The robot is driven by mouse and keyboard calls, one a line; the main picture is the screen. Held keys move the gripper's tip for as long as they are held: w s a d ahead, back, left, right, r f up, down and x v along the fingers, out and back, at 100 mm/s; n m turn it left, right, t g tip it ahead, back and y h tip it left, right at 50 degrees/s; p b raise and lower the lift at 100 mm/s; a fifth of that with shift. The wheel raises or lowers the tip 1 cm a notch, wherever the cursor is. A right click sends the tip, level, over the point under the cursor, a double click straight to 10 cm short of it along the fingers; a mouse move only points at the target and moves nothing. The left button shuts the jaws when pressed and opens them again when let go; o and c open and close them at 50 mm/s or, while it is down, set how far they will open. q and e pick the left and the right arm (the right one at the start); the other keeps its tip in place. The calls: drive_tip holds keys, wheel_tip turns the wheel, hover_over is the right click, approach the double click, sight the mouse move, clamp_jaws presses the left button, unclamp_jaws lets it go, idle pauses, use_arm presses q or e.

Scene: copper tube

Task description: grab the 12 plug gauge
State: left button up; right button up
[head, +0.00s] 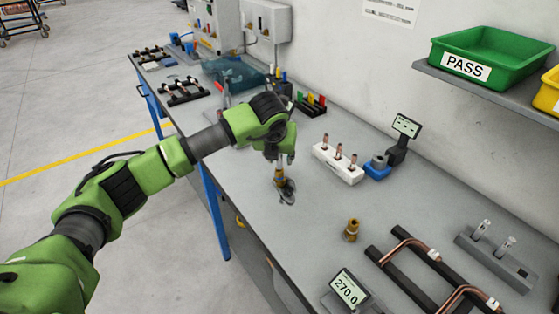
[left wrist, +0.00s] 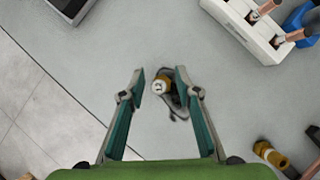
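My left gripper (head: 280,159) points down over the grey bench and is open. In the left wrist view its two green fingers (left wrist: 159,72) stand apart with nothing gripped. A small upright piece with a brass-yellow body (head: 279,178) stands just below it, with dark loops or shadow at its foot. In the left wrist view this piece (left wrist: 160,86) lies between the fingers, with a pale round top bearing a dark mark; I cannot read a 12. My right gripper is not in view.
A white block (head: 337,166) with copper-tipped pieces and a blue-based device (head: 377,168) stand behind. Black rails with bent copper tube (head: 420,245), a grey rack (head: 495,262) and a 270.0 display (head: 346,289) are at right. Bench around the gripper is mostly clear.

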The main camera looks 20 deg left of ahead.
use_arm(q)
clamp_jaws()
drive_tip(key=shift+r, duration=0.1)
